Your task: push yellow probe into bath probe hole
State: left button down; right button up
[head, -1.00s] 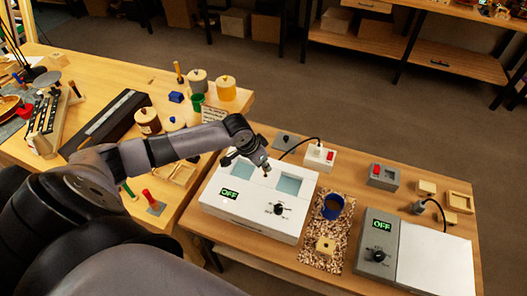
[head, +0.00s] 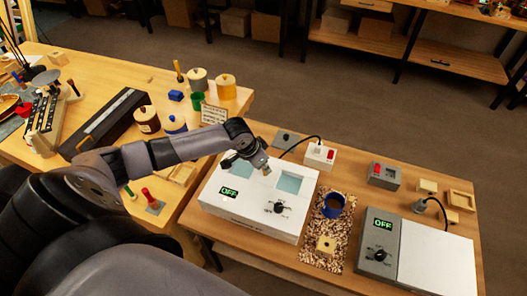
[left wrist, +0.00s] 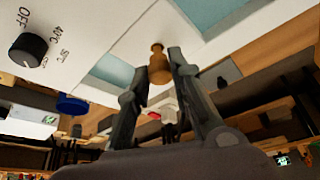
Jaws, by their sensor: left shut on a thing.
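The white water bath (head: 236,212) stands on the lower bench with two blue-tinted openings, a dial and a display reading OFF. My left gripper (head: 264,171) is over its top, around the strip between the openings. In the left wrist view my left gripper (left wrist: 160,60) is shut on the yellow probe (left wrist: 158,68), a small brownish-yellow turned piece with a narrow neck. Its end points at the white bath top (left wrist: 128,40). I cannot tell whether it touches the top, and the probe hole is not visible. My right gripper is not in view.
A grey device reading OFF (head: 378,243) stands farther right. A white switch box (head: 319,156) with a cable is behind the bath.

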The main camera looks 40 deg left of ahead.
pick_arm(q)
jog(key=shift+f+b, duration=0.4)
jog(key=shift+f, duration=0.6)
jog(key=c, duration=1.4)
grip_release()
jog(key=shift+o, duration=0.2)
jog(key=shift+r, duration=0.2)
jog(key=v, duration=1.1)
jog(key=shift+s+r, duration=0.25)
jog(key=shift+r, duration=0.05)
jog(key=shift+a, duration=0.1)
